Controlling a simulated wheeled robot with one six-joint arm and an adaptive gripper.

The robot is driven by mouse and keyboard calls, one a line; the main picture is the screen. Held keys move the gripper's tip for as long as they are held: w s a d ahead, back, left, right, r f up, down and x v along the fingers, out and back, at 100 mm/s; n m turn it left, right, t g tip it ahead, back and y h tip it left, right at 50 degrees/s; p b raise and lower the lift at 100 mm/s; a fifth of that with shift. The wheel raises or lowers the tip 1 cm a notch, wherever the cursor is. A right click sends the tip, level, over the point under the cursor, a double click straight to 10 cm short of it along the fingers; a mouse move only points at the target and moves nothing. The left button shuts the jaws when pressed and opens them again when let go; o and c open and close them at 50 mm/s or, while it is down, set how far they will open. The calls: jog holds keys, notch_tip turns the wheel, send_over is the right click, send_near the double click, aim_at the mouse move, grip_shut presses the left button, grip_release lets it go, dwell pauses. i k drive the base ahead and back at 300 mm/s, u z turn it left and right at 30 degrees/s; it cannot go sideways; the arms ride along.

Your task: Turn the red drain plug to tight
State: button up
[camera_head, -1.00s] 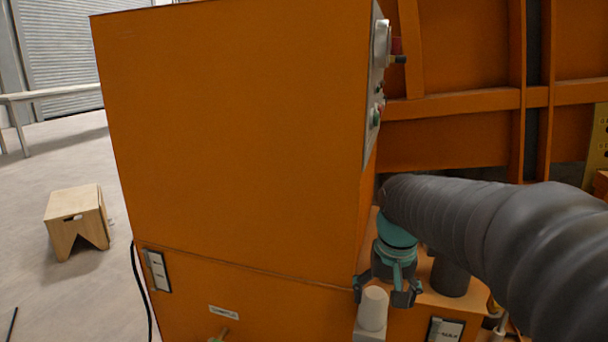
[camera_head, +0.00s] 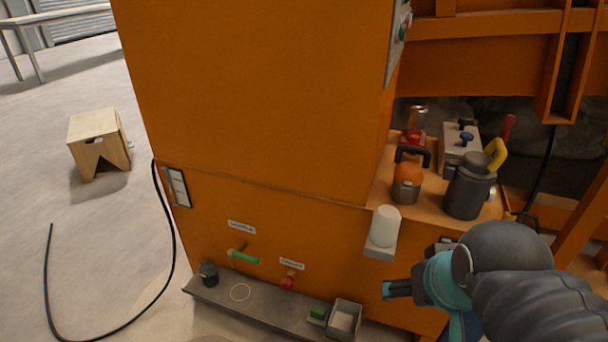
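The red drain plug (camera_head: 288,283) is small and sits low on the front of the orange cabinet, below a white label (camera_head: 291,264) too small to read. A dark shelf lies just beneath it. My gripper (camera_head: 390,289), teal and dark grey, is to the right of the plug and clearly apart from it, with a finger pointing left. It is seen from the side, so its opening is unclear. No object shows in it.
A green-handled valve (camera_head: 243,257) is left of the plug. The shelf (camera_head: 262,306) carries a dark cup (camera_head: 208,272), a green block (camera_head: 318,312) and a grey bin (camera_head: 344,318). A white cylinder (camera_head: 384,226) juts out above my gripper. An orange lantern-like item (camera_head: 407,178) and a dark canister (camera_head: 468,188) stand on the ledge.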

aim_at(286, 284)
jog(key=u, duration=2.75)
jog(key=k, duration=1.1)
jog(key=z, duration=1.1)
jog(key=i, duration=1)
